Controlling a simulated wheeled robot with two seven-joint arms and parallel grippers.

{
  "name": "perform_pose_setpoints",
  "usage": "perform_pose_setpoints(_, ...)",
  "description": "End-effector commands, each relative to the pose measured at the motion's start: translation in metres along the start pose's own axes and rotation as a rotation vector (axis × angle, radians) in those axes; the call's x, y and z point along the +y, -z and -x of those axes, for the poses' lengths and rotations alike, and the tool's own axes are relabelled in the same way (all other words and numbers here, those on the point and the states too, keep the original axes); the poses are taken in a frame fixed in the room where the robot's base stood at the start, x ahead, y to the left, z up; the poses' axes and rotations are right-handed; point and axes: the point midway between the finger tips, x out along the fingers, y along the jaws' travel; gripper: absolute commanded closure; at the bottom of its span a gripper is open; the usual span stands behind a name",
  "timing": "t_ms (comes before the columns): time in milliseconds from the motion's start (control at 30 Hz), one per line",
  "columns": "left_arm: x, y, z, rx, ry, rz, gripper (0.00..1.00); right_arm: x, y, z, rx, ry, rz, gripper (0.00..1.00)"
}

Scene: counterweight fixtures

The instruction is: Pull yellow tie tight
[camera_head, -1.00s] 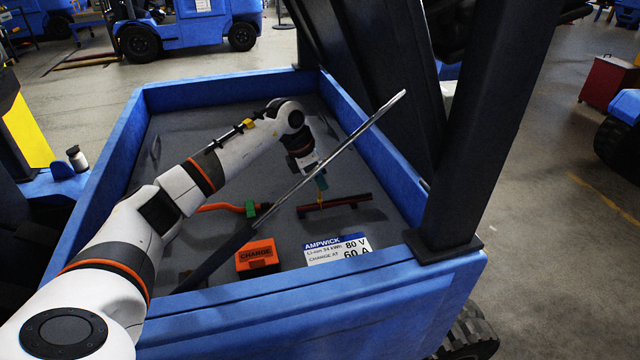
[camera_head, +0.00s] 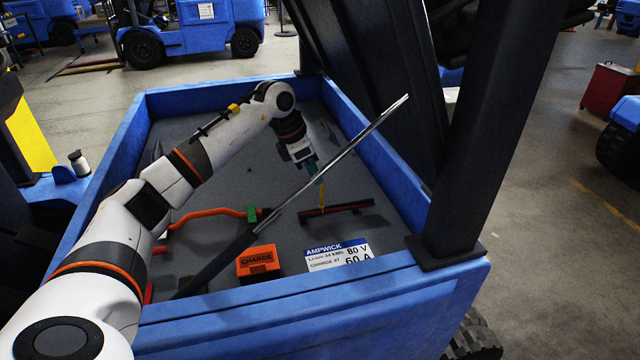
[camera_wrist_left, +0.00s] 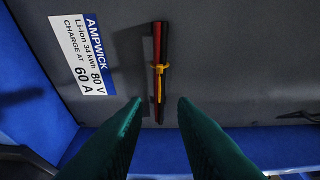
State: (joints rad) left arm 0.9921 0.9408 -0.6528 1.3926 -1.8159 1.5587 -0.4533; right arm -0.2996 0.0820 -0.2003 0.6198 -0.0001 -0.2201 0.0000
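The yellow tie (camera_head: 321,196) is around a dark red and black bar (camera_head: 350,206) on the grey floor of the blue tray. Its tail stands up from the bar toward my left gripper (camera_head: 315,176). In the left wrist view the tie (camera_wrist_left: 160,68) shows as a small yellow band with a short tail, and the bar (camera_wrist_left: 159,36) runs up the picture. My left gripper's green fingers (camera_wrist_left: 158,101) are apart, with the tie beyond the gap between their tips. I see nothing held. My right gripper is not in view.
A shiny rod (camera_head: 350,147) slants across the tray in front of my left gripper. An orange block (camera_head: 258,262), an orange cable (camera_head: 205,213) with a green clip (camera_head: 252,214) and a white-and-blue label (camera_head: 338,254) are nearby. Blue walls (camera_head: 200,90) enclose the tray.

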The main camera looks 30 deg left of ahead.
Motion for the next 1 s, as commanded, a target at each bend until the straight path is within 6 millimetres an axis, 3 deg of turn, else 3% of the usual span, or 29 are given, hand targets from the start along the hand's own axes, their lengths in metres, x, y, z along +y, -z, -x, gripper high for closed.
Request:
perform_pose_setpoints(100,-0.001,0.000,0.026,0.002,0.004,-0.001,0.75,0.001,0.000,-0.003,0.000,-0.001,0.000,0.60)
perform_pose_setpoints(333,0.000,0.000,0.059,0.001,0.001,0.000,0.75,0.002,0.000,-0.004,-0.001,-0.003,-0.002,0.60)
perform_pose_setpoints(1000,0.000,0.000,0.066,0.000,0.000,0.000,0.75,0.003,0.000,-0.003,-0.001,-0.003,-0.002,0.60)
